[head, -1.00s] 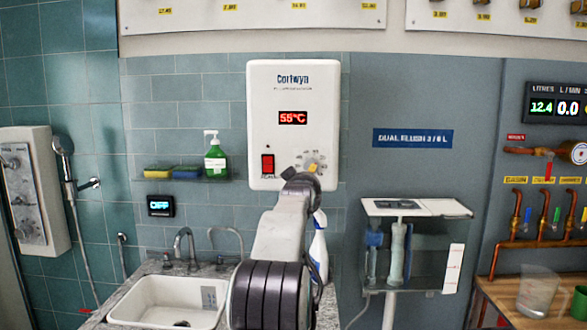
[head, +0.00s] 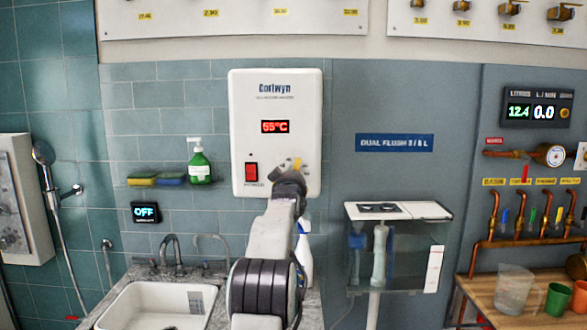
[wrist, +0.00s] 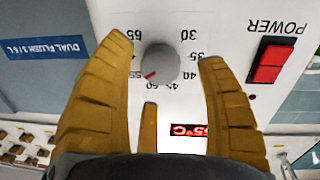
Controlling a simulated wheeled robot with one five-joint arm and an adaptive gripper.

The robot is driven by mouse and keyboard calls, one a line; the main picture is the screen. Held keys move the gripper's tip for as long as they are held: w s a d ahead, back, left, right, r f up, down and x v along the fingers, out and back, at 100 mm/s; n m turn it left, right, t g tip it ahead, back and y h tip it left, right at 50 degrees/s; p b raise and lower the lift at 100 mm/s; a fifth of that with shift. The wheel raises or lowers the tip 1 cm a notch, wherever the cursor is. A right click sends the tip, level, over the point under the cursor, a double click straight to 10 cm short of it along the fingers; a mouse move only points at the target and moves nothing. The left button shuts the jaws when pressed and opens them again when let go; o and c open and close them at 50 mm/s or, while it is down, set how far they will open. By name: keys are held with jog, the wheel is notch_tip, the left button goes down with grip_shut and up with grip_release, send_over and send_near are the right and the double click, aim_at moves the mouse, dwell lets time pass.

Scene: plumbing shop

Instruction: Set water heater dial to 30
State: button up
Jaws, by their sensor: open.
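The white water heater (head: 276,100) hangs on the wall, its red display (head: 275,127) blurred but seeming to read 55°C. The grey round dial (wrist: 160,63) shows in the wrist view, upside down, its red mark pointing lower left towards the 55. The 30 (wrist: 189,34) is printed at the dial's upper right in that view. My gripper (wrist: 165,48) is open, with two yellow fingers on either side of the dial and a third below it. I see no clear contact with the dial. In the head view my gripper (head: 290,174) covers most of the dial.
A red power switch (wrist: 271,60) sits beside the dial on the heater. A shelf with a green soap bottle (head: 199,163) and sponges is left of the heater. Below are a sink (head: 150,306) and a spray bottle (head: 304,250). A cistern display (head: 398,211) stands at right.

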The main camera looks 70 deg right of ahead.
jog(key=shift+p+x, duration=0.55)
jog(key=shift+x, duration=0.6)
jog(key=shift+c, duration=0.2)
jog(key=c, duration=1.2)
